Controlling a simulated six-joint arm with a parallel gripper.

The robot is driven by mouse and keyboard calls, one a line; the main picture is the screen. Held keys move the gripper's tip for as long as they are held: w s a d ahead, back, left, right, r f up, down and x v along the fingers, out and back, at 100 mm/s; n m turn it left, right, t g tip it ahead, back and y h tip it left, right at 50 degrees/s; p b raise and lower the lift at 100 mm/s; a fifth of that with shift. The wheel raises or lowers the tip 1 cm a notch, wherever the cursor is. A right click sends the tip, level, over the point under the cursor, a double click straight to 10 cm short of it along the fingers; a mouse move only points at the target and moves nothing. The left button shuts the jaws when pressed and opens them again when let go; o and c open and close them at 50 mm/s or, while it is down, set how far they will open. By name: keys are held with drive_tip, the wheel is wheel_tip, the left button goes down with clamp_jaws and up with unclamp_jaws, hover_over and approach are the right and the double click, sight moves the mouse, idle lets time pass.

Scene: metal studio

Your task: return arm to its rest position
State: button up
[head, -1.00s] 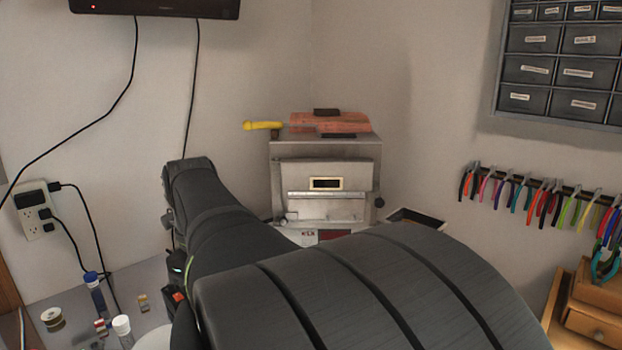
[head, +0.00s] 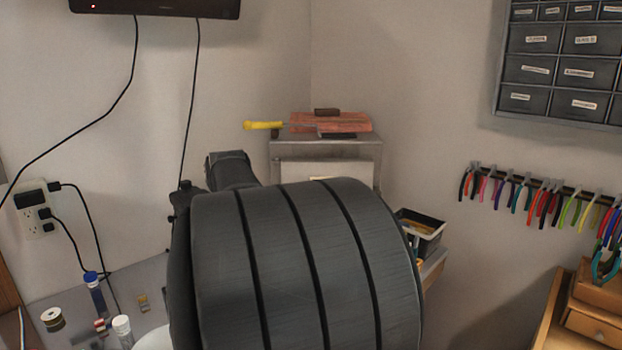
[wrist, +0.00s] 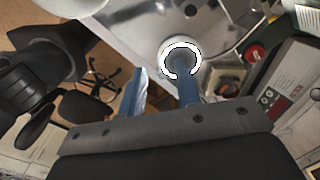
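My gripper (wrist: 161,69) shows in the wrist view with its two blue fingers apart. No held thing shows between them. Beyond the right fingertip is a bright white ring with a dark centre, and I cannot tell whether they touch. In the head view my dark grey arm fills the lower middle, and my gripper is hidden there.
A grey metal box (head: 362,150) stands at the back, partly hidden by my arm. A yellow-handled tool (head: 263,125) lies on top. A dark open bin (head: 432,231) sits right of my arm. Small bottles (head: 96,297) stand at left. Pliers (head: 540,196) hang on the right wall.

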drive_tip(key=w+d+f+n, duration=0.1)
drive_tip(key=w+d+n, duration=0.3)
drive_tip(key=w+n, duration=0.1)
drive_tip(key=shift+w, duration=0.2)
idle(0.3)
drive_tip(key=shift+d+f, duration=0.1)
drive_tip(key=o, duration=0.4)
